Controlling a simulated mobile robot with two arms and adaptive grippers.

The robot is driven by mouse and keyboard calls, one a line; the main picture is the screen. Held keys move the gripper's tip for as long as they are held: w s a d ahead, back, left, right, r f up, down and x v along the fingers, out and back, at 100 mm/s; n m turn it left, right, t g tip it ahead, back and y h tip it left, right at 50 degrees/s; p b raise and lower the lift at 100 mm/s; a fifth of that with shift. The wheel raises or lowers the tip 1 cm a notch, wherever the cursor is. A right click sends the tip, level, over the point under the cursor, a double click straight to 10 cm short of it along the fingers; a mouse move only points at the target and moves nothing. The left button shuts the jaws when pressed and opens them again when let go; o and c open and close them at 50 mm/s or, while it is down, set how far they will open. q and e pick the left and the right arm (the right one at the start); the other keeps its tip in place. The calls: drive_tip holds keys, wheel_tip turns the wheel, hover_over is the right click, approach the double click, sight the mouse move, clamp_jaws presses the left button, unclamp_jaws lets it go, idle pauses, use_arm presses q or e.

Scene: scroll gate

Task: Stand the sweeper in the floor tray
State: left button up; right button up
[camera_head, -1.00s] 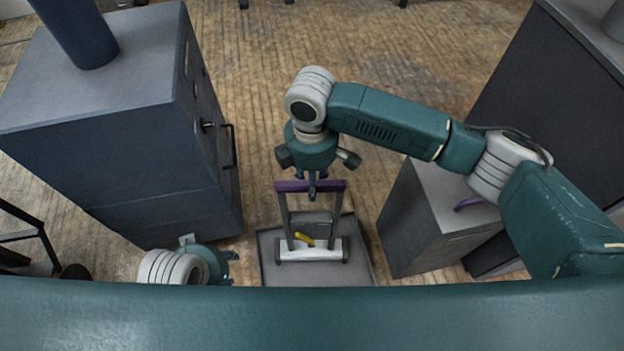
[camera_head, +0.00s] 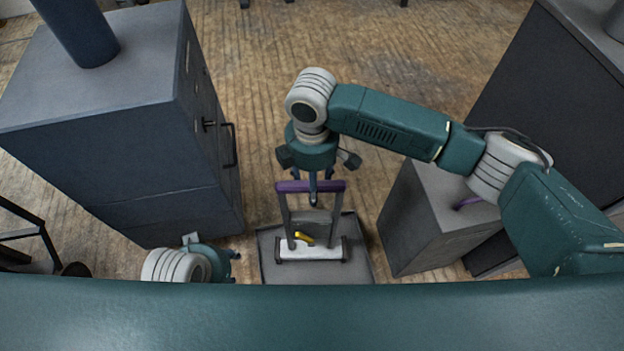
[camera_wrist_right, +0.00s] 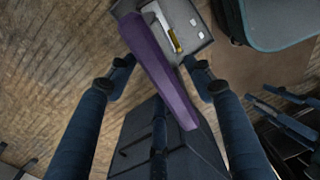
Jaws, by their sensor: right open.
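The sweeper has a purple handle bar (camera_head: 330,186), two grey posts and a white base (camera_head: 296,252) with a yellow part. It stands upright with its base over the grey floor tray (camera_head: 361,262). My right gripper (camera_head: 313,187) is over the handle bar and open. In the right wrist view the bar (camera_wrist_right: 158,70) runs between the spread fingers (camera_wrist_right: 160,95), with gaps on both sides. The tray also shows there behind it (camera_wrist_right: 205,15). My left gripper (camera_head: 235,268) is low at the left of the tray, its fingertips apart, holding nothing visible; its arm is mostly hidden.
A tall dark cabinet (camera_head: 120,150) with a side handle stands at the left. A large dark cabinet (camera_head: 540,110) stands at far right. The wooden floor (camera_head: 250,60) behind is clear.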

wheel_tip(320, 180, up, 12)
idle(0.4)
drive_tip(key=shift+a, duration=0.1)
